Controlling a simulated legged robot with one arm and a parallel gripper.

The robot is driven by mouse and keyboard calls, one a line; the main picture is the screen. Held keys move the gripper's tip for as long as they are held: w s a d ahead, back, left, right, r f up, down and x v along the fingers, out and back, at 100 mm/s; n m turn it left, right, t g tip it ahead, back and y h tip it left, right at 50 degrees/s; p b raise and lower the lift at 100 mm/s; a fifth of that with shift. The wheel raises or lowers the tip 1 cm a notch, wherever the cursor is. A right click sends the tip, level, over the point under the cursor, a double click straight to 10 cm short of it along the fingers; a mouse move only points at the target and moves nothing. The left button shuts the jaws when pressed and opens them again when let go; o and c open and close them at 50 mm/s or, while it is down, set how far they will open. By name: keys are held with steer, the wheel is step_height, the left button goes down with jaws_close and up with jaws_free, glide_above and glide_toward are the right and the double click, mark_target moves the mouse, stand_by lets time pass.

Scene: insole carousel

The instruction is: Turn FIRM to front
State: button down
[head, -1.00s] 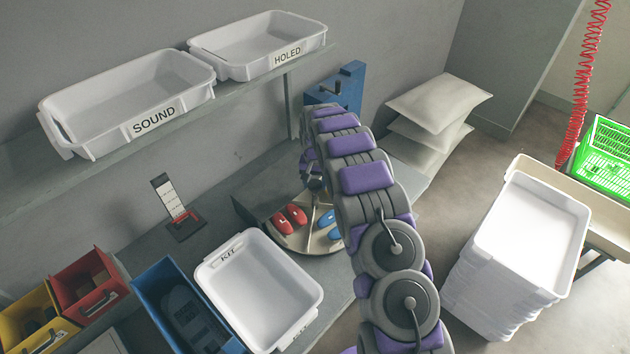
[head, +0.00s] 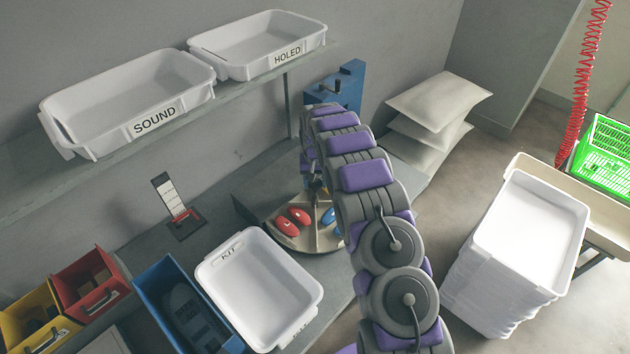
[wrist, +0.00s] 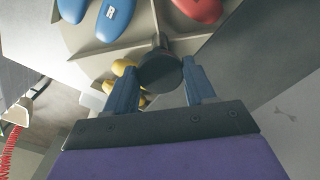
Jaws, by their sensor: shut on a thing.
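The carousel (head: 318,240) is a round, pale turntable with upright dividers, on the bench behind my arm. A red pair of insoles (head: 292,222) lies in its front-left compartment and blue insoles (head: 328,216) lie to the right, partly hidden by my arm. The wrist view shows blue insoles (wrist: 114,18), red insoles (wrist: 198,8) and yellow insoles (wrist: 122,70) in separate compartments. My gripper (wrist: 163,82) is shut on a dark round knob (wrist: 160,72) standing up from the carousel. No FIRM label is readable.
A white KIT tray (head: 238,263) stands in front of the carousel. SOUND (head: 185,122) and HOLED (head: 310,45) trays sit on the shelf above. A blue device (head: 350,88) stands behind my arm. Stacked white trays (head: 500,285) stand at right.

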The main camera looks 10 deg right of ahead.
steer(key=shift+w+r, duration=0.25)
steer(key=shift+w, duration=0.05)
steer(key=c, duration=0.8)
jaws_free()
steer(key=o, duration=0.4)
steer(key=shift+s+f, duration=0.15)
steer(key=shift+f, duration=0.05)
steer(key=shift+r, duration=0.1)
step_height(320, 180, up, 17)
steer(key=shift+a+r+p, duration=0.1)
steer(key=shift+p, duration=0.35)
